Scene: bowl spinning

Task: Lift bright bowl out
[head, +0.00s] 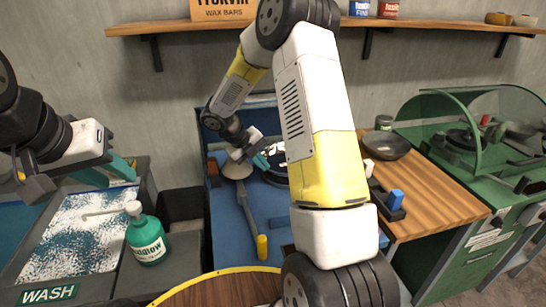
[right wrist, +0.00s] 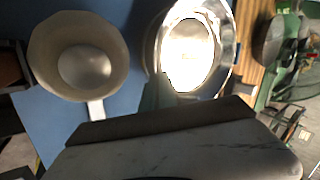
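The bright bowl (right wrist: 192,50) is a shiny metal bowl, strongly lit inside, with a wider silvery rim around it in the right wrist view. In the head view, a pale round shape (head: 277,156) at the back of the blue bench is partly hidden by my right arm. My right gripper (head: 262,161) is at its left side. A teal finger (right wrist: 154,95) shows by the bowl's lower left rim; I cannot tell whether it grips the rim. My left gripper (head: 105,174) is at the far left, teal fingers apart and empty, above the wash basin.
A pale ladle-like pan (right wrist: 78,58) with a long handle (head: 248,212) lies left of the bowl on the blue bench (head: 226,234). A dark bowl (head: 386,146) sits on the wooden counter (head: 440,203). A green soap bottle (head: 146,236) stands beside the wash basin (head: 75,240). A shelf (head: 430,27) spans above.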

